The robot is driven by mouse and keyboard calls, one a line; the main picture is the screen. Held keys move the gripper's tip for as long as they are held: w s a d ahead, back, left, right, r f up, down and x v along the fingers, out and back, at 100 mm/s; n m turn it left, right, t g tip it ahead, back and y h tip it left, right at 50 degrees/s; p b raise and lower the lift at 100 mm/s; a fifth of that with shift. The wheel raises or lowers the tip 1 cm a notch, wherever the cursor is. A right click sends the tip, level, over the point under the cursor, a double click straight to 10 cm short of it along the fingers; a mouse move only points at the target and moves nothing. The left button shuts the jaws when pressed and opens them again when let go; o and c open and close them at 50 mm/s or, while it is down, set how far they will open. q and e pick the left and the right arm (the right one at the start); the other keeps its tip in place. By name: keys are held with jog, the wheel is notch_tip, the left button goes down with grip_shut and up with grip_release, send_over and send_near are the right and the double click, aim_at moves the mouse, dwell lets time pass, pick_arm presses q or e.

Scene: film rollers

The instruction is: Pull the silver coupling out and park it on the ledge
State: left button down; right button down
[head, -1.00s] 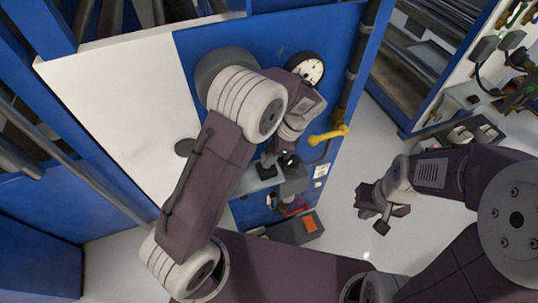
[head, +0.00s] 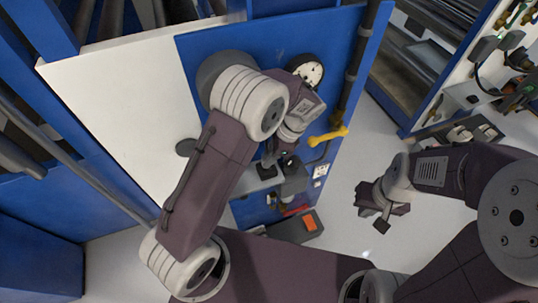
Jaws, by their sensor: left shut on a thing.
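My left gripper (head: 275,158) reaches down in front of the blue panel, close to a small grey ledge (head: 257,184). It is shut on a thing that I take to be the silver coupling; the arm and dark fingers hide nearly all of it. I cannot tell whether the coupling is still seated or clear of its fitting. My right gripper (head: 381,212) hangs over the pale floor at the right, away from the panel. No object shows in it, and its finger gap is not clear.
A yellow handle (head: 327,136) and a dark vertical pipe (head: 352,75) stand just right of my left gripper. A round white gauge (head: 308,72) is above it. A dark box with an orange patch (head: 309,223) sits below. The floor (head: 345,190) near my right gripper is clear.

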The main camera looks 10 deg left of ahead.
pick_arm(q)
jog(key=shift+f, duration=0.55)
jog(key=c, duration=1)
grip_release()
jog(key=shift+r, duration=0.1)
jog(key=b+v, duration=0.1)
jog(key=v, duration=0.8)
